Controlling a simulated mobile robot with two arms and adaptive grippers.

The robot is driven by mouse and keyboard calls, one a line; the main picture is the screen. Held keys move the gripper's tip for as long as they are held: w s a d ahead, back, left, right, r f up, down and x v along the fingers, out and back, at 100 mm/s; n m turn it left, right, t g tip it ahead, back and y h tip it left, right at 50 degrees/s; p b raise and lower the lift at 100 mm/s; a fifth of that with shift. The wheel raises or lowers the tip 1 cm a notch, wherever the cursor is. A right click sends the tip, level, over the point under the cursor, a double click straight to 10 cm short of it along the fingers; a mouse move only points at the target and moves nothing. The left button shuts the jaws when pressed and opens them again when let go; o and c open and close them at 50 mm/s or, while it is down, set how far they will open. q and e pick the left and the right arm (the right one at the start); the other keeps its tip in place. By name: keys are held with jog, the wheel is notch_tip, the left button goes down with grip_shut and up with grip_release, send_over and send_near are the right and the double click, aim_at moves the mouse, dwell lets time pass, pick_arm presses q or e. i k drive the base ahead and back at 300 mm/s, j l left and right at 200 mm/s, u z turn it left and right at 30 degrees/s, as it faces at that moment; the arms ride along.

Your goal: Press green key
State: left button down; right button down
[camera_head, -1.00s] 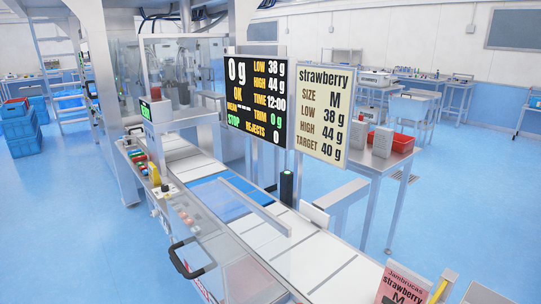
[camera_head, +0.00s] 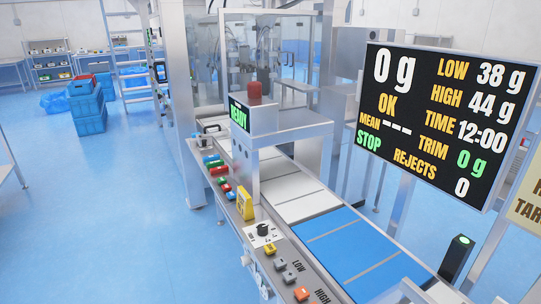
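A machine control panel (camera_head: 241,220) runs along the near side of the conveyor. Toward its far end sits a row of small coloured keys, with red (camera_head: 219,170), blue and green ones among them. Nothing touches the keys. Neither of my grippers is in view.
A black display (camera_head: 438,120) reads 0 g, OK and STOP. A small READY screen (camera_head: 239,115) stands above the panel. A yellow block (camera_head: 245,203), a black knob (camera_head: 263,230), and yellow, grey and orange buttons (camera_head: 302,294) lie nearer. Blue crates (camera_head: 88,105) stand on open floor at left.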

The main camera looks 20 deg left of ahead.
aim_at(221, 181)
jog(key=i+j, duration=0.2)
jog(key=j, duration=0.2)
jog(key=i+j, duration=0.25)
jog(key=j, duration=0.15)
jog(key=i+j, duration=0.2)
jog(key=j, duration=0.15)
jog(key=i+j, duration=0.2)
jog(key=j, duration=0.2)
jog(key=i+j, duration=0.25)
jog(key=j, duration=0.15)
jog(key=i+j, duration=0.2)
jog(key=j, duration=0.2)
jog(key=i+j, duration=0.2)
jog(key=j, duration=0.2)
